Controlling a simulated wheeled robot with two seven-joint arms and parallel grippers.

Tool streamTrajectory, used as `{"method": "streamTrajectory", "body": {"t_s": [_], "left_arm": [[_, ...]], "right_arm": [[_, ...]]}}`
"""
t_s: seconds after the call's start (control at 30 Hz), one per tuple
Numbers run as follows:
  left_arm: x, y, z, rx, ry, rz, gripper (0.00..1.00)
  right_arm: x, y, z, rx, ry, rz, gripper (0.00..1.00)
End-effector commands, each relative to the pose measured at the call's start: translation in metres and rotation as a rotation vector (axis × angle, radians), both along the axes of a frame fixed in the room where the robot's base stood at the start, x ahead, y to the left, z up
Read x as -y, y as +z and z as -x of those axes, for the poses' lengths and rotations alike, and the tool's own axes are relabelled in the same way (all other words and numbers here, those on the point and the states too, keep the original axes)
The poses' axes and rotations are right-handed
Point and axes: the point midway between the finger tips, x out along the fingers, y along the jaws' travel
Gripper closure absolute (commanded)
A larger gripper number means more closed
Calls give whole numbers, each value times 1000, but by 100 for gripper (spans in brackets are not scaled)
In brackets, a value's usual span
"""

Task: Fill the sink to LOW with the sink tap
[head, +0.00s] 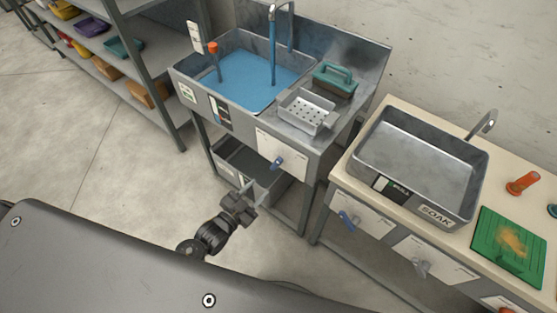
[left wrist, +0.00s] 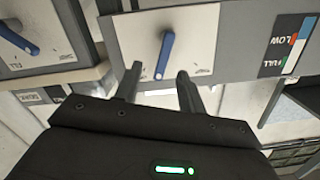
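The sink (head: 192,75) at the upper middle holds blue water (head: 245,85), and a blue stream (head: 273,45) runs into it from the tap (head: 283,8). A blue lever (head: 277,163) sits on a white panel at the sink's front; it also shows in the left wrist view (left wrist: 165,55). A level gauge (left wrist: 297,45) marked LOW and FULL shows upside down, with red and blue on its strip. My left gripper (head: 256,194) is just below and in front of the panel. Its fingers (left wrist: 159,80) are apart and empty, with the lever beyond the gap. My right gripper is out of view.
A SOAK basin (head: 365,150) with its own tap stands on a counter to the right, with a blue handle (head: 348,217) in front. Shelves stand left; a grey bin (head: 230,155) is below the sink.

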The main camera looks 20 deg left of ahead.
Motion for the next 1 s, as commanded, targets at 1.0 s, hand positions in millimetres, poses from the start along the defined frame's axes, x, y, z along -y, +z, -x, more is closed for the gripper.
{"method": "streamTrajectory", "body": {"t_s": [1.0], "left_arm": [[44, 38, -101, 96, -19, 9, 60]], "right_arm": [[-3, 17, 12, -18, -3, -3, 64]]}}
